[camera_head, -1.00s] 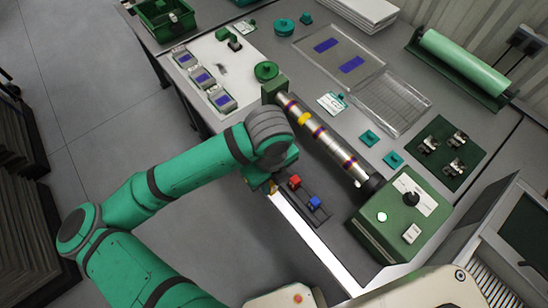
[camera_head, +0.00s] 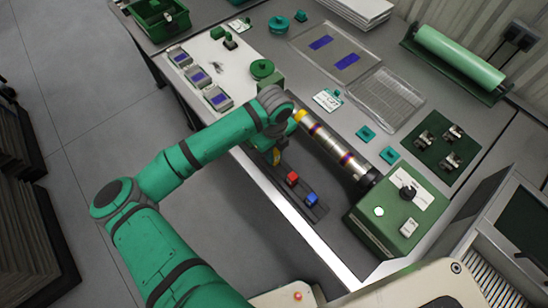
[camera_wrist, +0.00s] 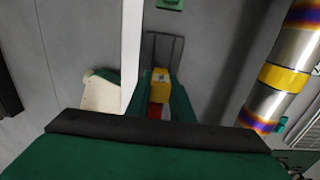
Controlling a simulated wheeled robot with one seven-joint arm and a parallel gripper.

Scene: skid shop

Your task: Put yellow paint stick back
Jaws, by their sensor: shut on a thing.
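The yellow paint stick (camera_head: 276,157) is held in my gripper (camera_head: 273,150), at the far end of the dark stick rack (camera_head: 312,211). In the wrist view the yellow stick (camera_wrist: 160,76) sits between the two green fingers of my gripper (camera_wrist: 161,88), which are shut on it. The red stick (camera_head: 292,178) and the blue stick (camera_head: 311,199) stand in the rack. A red patch (camera_wrist: 155,111) shows just below the yellow one in the wrist view. I cannot tell whether the yellow stick's lower end touches the rack.
A heat-coloured metal pipe with a yellow band (camera_head: 339,154) runs beside the rack, close to my wrist. A green control box (camera_head: 392,225) stands at its near end. The table's white front edge (camera_head: 305,232) lies along the rack. Blue-marked grey blocks (camera_head: 217,98) are further back.

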